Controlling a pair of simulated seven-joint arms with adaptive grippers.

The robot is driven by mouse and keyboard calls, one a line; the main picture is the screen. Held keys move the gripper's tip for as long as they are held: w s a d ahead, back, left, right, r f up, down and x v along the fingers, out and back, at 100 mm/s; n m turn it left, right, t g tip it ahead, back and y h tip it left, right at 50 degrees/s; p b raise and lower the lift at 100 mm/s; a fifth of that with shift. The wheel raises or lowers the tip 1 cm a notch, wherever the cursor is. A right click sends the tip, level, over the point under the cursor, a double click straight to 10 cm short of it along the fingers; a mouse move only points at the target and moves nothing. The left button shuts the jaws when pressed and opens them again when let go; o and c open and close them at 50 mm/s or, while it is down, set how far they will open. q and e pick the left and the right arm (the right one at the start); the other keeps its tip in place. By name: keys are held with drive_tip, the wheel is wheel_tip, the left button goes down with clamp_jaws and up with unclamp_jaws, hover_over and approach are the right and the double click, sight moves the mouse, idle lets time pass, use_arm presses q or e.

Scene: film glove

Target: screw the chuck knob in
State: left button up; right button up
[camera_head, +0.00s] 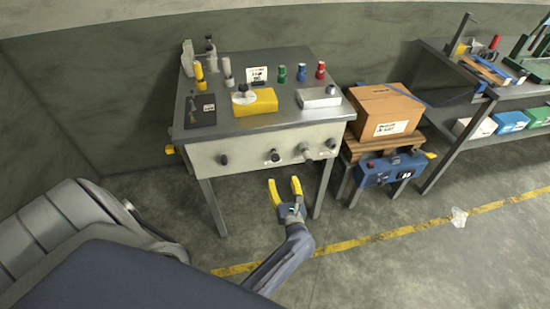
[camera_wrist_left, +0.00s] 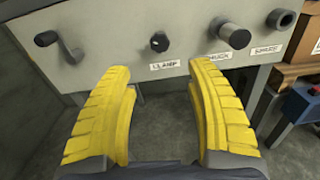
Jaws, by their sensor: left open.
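The chuck knob (camera_head: 304,151) sticks out of the grey front panel of the workbench. In the left wrist view the chuck knob (camera_wrist_left: 235,38) is a dark, rounded cylinder on a lighter shaft, above a partly hidden CHUCK label. How deep it is seated I cannot tell. My left gripper (camera_head: 284,183) has yellow ribbed fingers, spread apart and empty. It is in front of the panel and below the knobs, apart from them. In the left wrist view the gripper (camera_wrist_left: 160,68) is below the clamp knob (camera_wrist_left: 159,41), with the chuck knob to its upper right. My right gripper is not in view.
A crank (camera_wrist_left: 60,45) is left of the clamp knob, and a hollow SPARE fitting (camera_wrist_left: 281,19) is right of the chuck knob. The floor before the panel is clear.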

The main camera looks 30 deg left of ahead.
sight(276, 161)
use_arm(q)
drive_tip(key=x, duration=1.3)
drive_tip(key=shift+w+a, duration=0.1)
drive_tip(key=shift+o, duration=0.2)
drive_tip(key=shift+f, duration=0.1)
clamp_jaws()
